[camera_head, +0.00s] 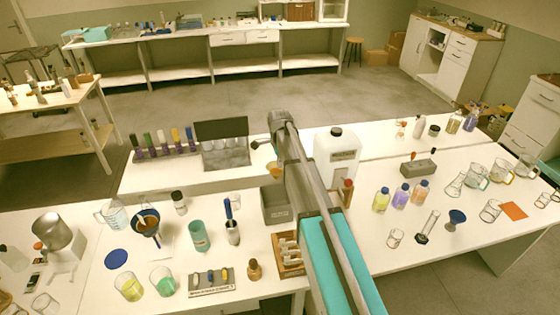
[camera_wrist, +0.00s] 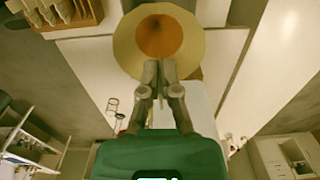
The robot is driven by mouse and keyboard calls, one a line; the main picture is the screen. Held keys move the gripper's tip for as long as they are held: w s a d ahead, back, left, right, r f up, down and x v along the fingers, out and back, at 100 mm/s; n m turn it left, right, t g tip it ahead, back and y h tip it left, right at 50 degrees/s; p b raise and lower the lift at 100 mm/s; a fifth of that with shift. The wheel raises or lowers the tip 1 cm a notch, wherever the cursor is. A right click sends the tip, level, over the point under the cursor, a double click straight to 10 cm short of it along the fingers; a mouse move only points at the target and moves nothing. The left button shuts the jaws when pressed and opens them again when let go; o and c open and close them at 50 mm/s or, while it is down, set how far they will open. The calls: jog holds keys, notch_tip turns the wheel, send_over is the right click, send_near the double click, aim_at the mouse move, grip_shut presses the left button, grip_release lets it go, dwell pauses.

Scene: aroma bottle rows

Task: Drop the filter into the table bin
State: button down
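The filter (camera_wrist: 142,43) is a cream paper cone with a brown inside. It shows at the top of the wrist view, at the tips of my gripper (camera_wrist: 160,72), whose fingers are closed together on its near edge. In the head view the filter (camera_head: 274,171) is a small tan piece beside my arm, which hides most of the gripper. The table bin (camera_head: 276,212) is a grey open box with a label on its front, partly covered by my arm. The filter appears just above the bin's far edge in the head view; its height above the bin cannot be told.
A white jug (camera_head: 337,160) stands close to the right of my arm. A wooden rack (camera_head: 287,268) is in front of the bin. A blue funnel (camera_head: 147,225) on a stand and a teal beaker (camera_head: 198,238) are to the left. Colored bottles (camera_head: 401,194) stand to the right.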

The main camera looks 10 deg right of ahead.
jog(key=shift+f, duration=0.25)
notch_tip(320, 180, down, 16)
jog(key=b, duration=1.6)
dwell(0.5)
dwell(0.4)
jog(key=c, duration=0.7)
grip_release()
jog(key=shift+r, duration=0.1)
